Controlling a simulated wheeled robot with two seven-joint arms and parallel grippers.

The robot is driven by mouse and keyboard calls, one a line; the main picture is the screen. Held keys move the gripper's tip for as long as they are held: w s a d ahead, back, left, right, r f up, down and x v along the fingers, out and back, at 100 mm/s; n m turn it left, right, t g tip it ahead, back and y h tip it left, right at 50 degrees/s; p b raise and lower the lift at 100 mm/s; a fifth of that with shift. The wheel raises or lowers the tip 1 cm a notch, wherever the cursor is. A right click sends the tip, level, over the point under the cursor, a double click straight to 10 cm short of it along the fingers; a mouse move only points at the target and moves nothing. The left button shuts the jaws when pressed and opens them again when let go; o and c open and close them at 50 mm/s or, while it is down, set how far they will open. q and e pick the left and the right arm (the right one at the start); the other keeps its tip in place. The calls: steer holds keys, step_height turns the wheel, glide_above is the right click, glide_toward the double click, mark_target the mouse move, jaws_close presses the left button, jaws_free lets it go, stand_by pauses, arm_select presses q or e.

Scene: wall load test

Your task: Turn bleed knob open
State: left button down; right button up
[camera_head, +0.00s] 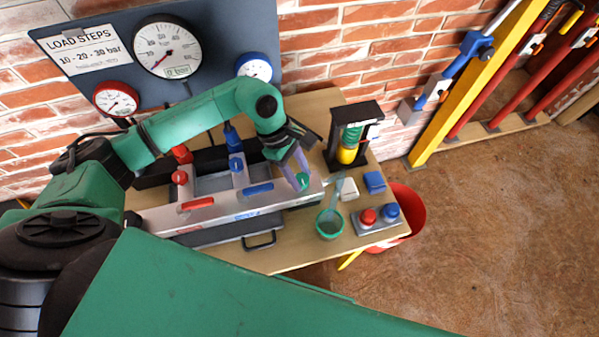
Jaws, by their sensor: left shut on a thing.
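A small green knob (303,182), which looks like the bleed knob, sits at the right end of the grey pump unit (225,208) on the wooden table. My left gripper (299,176) reaches down onto this knob from above and is shut on it. The fingers hide part of the knob, so its turn angle cannot be told. A large white gauge (166,47) on the dark wall panel has its needle at the lower left. My right gripper is not in view.
A green cup (329,224), a block with red and blue caps (376,218) and a black stand with a yellow-green bottle (351,140) are to the right of the knob. A red bucket (408,205) stands beside the table. Small red (116,99) and blue (254,68) gauges flank the large one.

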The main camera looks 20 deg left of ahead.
arm_select(q)
steer(key=shift+f+n+t+b, duration=0.1)
steer(key=shift+n+t+b, duration=0.2)
steer(key=shift+n+b, duration=0.3)
steer(key=shift+n+t+b, duration=0.4)
steer(key=shift+n+b, duration=0.55)
steer(key=shift+n, duration=0.15)
steer(key=n+t+b, duration=0.1)
steer(key=n+b, duration=0.1)
steer(key=n, duration=0.1)
steer(key=n+t+b, duration=0.1)
steer(key=n+b, duration=0.2)
steer(key=shift+s+d+y, duration=0.1)
steer(key=shift+s+y, duration=0.1)
steer(key=shift+y, duration=0.2)
steer(key=n+b, duration=0.1)
steer(key=n, duration=0.1)
steer(key=n+t+y+b, duration=0.1)
steer(key=n+b, duration=0.1)
steer(key=shift+d+n+t, duration=0.1)
steer(key=shift+n+t, duration=0.2)
steer(key=shift+n, duration=0.1)
steer(key=shift+s+r+n+y+b, duration=0.15)
steer(key=shift+n+y+b, duration=0.8)
steer(key=shift+n, duration=0.95)
steer(key=shift+c, duration=2.1)
jaws_free()
